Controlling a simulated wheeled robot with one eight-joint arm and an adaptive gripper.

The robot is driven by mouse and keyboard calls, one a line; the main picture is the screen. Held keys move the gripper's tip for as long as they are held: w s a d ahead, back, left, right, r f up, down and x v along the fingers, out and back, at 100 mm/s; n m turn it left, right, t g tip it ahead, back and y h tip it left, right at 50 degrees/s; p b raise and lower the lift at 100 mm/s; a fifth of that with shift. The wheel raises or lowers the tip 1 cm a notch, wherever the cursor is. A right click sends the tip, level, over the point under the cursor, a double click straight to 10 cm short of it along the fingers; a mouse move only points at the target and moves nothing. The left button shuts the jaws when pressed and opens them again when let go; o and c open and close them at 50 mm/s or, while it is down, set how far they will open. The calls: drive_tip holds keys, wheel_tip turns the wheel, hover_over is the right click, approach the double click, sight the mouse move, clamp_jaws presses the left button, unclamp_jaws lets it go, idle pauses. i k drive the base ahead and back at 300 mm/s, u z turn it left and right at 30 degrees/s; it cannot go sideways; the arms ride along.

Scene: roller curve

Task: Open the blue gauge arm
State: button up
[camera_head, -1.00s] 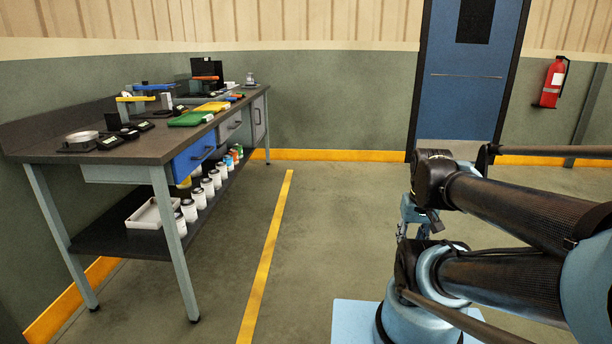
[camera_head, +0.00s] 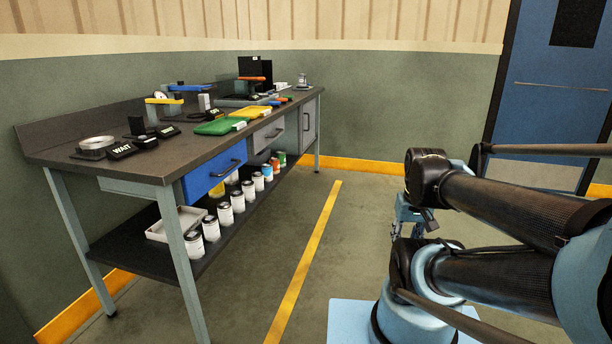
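The blue gauge arm (camera_head: 189,88) is a short, level blue bar at the back of the workbench, behind a similar yellow arm (camera_head: 164,101). An orange arm (camera_head: 251,78) sits farther along the bench. The blue arm is small in view, and its hinge and latch are hard to make out. My gripper (camera_head: 399,232) hangs below my folded arm at the right, over the floor and well away from the bench. It is small and partly hidden by my arm links, so its fingers are unclear. I see nothing in it.
The workbench (camera_head: 150,163) holds a round dish (camera_head: 96,143), black WAIT (camera_head: 121,150) and other signs, a green tray (camera_head: 214,127) and a yellow tray (camera_head: 251,111). Several jars and a white tray (camera_head: 157,232) fill its lower shelf. Floor between bench and arm is clear.

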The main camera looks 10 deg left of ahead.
sight(185, 87)
drive_tip(key=u, duration=0.35)
drive_tip(key=i, duration=1.15)
drive_tip(key=u, duration=0.5)
drive_tip(key=i, duration=0.5)
drive_tip(key=u, duration=0.1)
